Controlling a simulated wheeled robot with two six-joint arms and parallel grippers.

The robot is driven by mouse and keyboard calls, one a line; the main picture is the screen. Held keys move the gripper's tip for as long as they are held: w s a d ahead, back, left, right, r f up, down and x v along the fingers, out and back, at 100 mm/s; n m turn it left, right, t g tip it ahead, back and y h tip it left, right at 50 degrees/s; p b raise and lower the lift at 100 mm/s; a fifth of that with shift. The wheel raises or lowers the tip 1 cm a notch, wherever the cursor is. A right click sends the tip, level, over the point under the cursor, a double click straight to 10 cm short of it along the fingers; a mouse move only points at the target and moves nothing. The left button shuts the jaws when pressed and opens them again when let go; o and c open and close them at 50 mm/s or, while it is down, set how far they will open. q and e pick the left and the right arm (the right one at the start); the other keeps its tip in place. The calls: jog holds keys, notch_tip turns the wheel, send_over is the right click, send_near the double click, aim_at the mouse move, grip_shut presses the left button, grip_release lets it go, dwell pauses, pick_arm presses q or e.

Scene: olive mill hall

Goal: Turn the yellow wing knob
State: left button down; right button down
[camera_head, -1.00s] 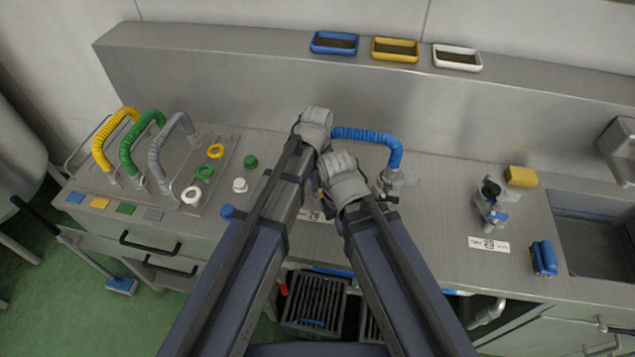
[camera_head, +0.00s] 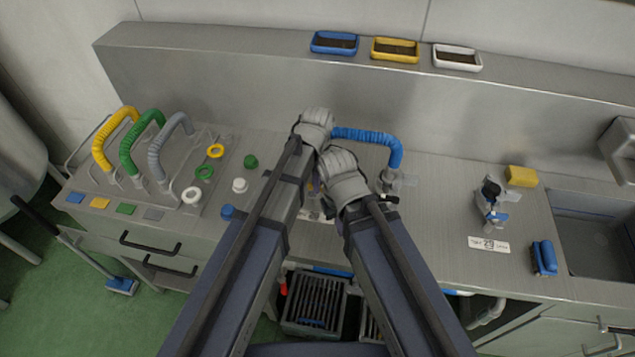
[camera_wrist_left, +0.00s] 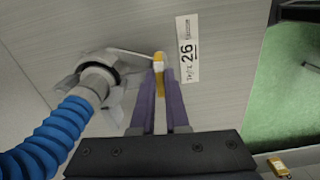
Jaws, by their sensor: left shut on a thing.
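In the left wrist view the yellow wing knob (camera_wrist_left: 159,64) stands between the purple fingertips of my left gripper (camera_wrist_left: 164,88), which is shut on it. The knob is at the end of a pale metal arm of a valve fitting (camera_wrist_left: 100,78). A blue ribbed hose (camera_wrist_left: 55,135) joins the fitting, and it also shows in the head view (camera_head: 372,137). In the head view my arms and grey wrists cover most of the knob area, and only a small orange-yellow spot shows between them. My right gripper's fingers are not visible.
A label reading 26 (camera_wrist_left: 187,48) lies beside the knob. A second fitting (camera_head: 491,205), a yellow sponge (camera_head: 521,176) and a blue brush (camera_head: 544,258) are to the right, by a sink (camera_head: 598,235). Several coloured hoses and rings stand left.

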pick_arm(q)
jog(key=shift+n, duration=0.6)
jog(key=c, duration=0.9)
grip_release()
jog(key=shift+r, duration=0.15)
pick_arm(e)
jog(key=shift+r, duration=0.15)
pick_arm(q)
notch_tip(320, 180, up, 8)
jog(key=p, duration=0.8)
jog(key=shift+f, duration=0.2)
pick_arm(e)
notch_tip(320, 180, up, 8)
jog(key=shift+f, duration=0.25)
pick_arm(q)
jog(key=shift+o, duration=0.2)
jog(key=shift+f, duration=0.1)
